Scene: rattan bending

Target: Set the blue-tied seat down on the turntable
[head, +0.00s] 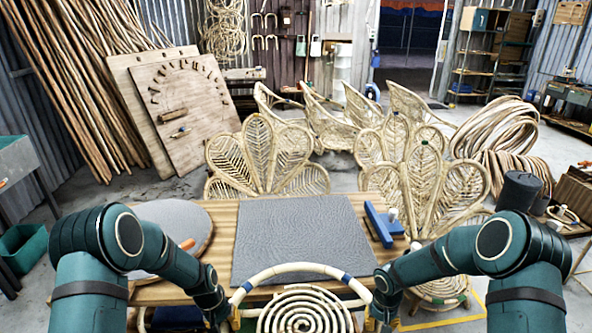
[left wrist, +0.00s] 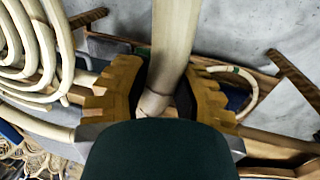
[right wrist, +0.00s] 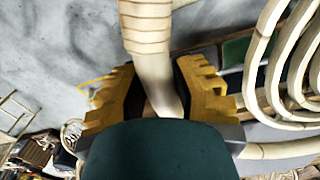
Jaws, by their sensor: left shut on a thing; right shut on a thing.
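The blue-tied seat (head: 297,267) is a pale rattan ring with blue bindings around a coiled spiral, at the bottom middle of the head view. Its lower part is cut off by the frame edge. My left gripper (head: 235,316) is shut on the left side of its rim; the left wrist view shows a pale pole (left wrist: 174,45) between the jaws. My right gripper (head: 376,318) is shut on the right side of its rim, also seen in the right wrist view (right wrist: 158,92). The turntable (head: 165,218) appears to be the round grey disc at the table's left end, partly hidden by my left arm.
A dark grey mat (head: 295,235) lies clear on the wooden table (head: 222,225). A blue tool (head: 380,222) lies right of the mat, and an orange-handled item (head: 187,244) lies by the disc. Fan-backed rattan chairs (head: 265,160) stand behind the table.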

